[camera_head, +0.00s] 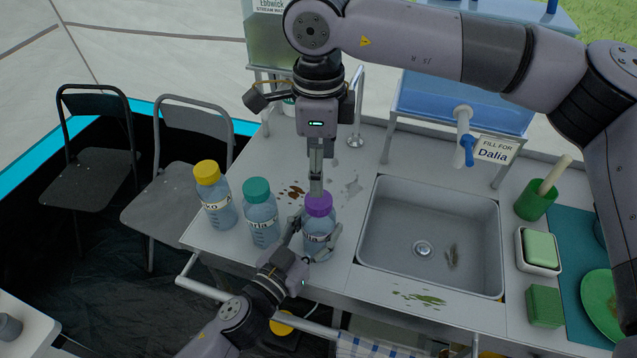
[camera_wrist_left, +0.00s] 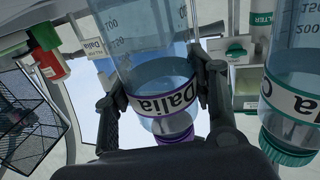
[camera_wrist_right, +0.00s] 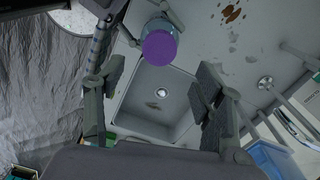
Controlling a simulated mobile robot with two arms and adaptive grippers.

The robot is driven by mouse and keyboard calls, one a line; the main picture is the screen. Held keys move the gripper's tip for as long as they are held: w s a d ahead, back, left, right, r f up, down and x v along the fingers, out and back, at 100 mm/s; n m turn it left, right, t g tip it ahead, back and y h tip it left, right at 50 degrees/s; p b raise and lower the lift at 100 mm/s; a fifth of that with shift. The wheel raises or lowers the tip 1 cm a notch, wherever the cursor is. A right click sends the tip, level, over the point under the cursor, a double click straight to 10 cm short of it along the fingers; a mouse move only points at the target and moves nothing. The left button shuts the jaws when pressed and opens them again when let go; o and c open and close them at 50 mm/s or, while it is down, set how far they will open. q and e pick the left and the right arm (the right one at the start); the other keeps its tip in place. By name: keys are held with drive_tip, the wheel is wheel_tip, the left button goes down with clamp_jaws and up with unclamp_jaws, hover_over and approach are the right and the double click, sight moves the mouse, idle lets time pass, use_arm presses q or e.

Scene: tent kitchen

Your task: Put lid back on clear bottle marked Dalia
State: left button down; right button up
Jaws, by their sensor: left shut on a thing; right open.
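The clear bottle marked Dalia (camera_head: 318,238) stands upright on the counter, left of the sink, with its purple lid (camera_head: 318,204) on its top. I cannot tell how tightly the lid sits. My left gripper (camera_head: 314,236) is shut around the bottle's body from the front. In the left wrist view the Dalia label (camera_wrist_left: 166,100) shows between the fingers. My right gripper (camera_head: 316,186) points down just above the lid, and its fingers look apart. In the right wrist view the lid (camera_wrist_right: 159,48) lies ahead of the open fingers, not between them.
A teal-lidded bottle (camera_head: 261,215) stands close left of the Dalia bottle, with a yellow-lidded one (camera_head: 214,195) beyond. The sink (camera_head: 430,235) is to the right. A blue tank (camera_head: 465,100) with a tap stands behind. Brown and grey spots mark the counter behind the bottles.

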drive_tip(key=shift+r, duration=2.3)
use_arm(q)
drive_tip(key=c, duration=0.6)
unclamp_jaws()
drive_tip(key=v, duration=1.2)
drive_tip(key=shift+f, duration=0.1)
